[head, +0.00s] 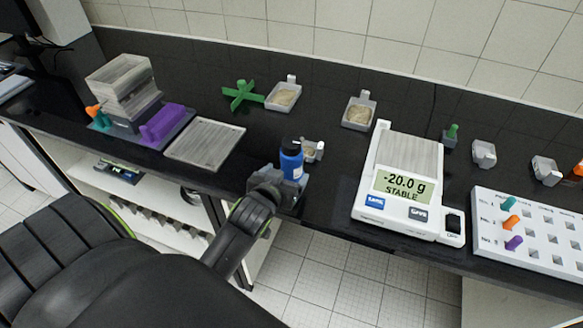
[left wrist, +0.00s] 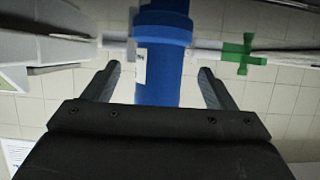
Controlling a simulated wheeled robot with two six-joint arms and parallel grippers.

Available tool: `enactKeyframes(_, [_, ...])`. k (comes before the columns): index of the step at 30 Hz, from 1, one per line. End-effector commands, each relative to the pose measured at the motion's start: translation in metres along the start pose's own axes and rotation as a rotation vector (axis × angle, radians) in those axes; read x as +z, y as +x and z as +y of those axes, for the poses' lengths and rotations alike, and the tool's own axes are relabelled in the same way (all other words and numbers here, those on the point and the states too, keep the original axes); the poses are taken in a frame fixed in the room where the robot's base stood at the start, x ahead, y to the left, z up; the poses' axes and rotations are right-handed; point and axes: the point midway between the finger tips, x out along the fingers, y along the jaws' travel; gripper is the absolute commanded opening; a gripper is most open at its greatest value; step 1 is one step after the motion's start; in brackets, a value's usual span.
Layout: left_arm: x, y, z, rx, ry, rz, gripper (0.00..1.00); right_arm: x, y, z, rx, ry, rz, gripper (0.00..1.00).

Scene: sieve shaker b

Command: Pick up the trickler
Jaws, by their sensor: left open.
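The blue trickler (head: 291,160) stands upright at the front edge of the black bench, with a dark cap and a pale label. In the left wrist view the trickler (left wrist: 158,62) runs between the two fingers, with a visible space on each side. My left gripper (head: 283,187) is open at the trickler's near side, and its fingers (left wrist: 160,74) do not appear to touch it. The trickler's lower part is partly hidden by my gripper in the head view. My right gripper is not in view.
A small tray (head: 312,151) stands close behind the trickler. The balance (head: 408,185) reading -20.0 g is to the right, beside a white peg rack (head: 535,232). A flat grey plate (head: 205,143) lies left, and a green cross (head: 242,95) stands behind.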

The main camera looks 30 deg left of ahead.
Motion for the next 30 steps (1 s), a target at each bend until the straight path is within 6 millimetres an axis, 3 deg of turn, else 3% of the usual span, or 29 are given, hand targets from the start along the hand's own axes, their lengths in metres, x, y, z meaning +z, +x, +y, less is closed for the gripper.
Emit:
enactKeyframes(15, [0.002,0.048,0.0,0.001,0.001,-0.001,0.79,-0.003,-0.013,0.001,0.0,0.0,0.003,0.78])
enactKeyframes(25, [0.004,0.053,0.0,0.0,0.001,-0.001,0.79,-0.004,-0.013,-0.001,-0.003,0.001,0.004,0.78])
enactKeyframes(30, [0.004,0.053,0.0,0.0,0.001,-0.001,0.59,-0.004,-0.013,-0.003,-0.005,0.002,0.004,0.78])
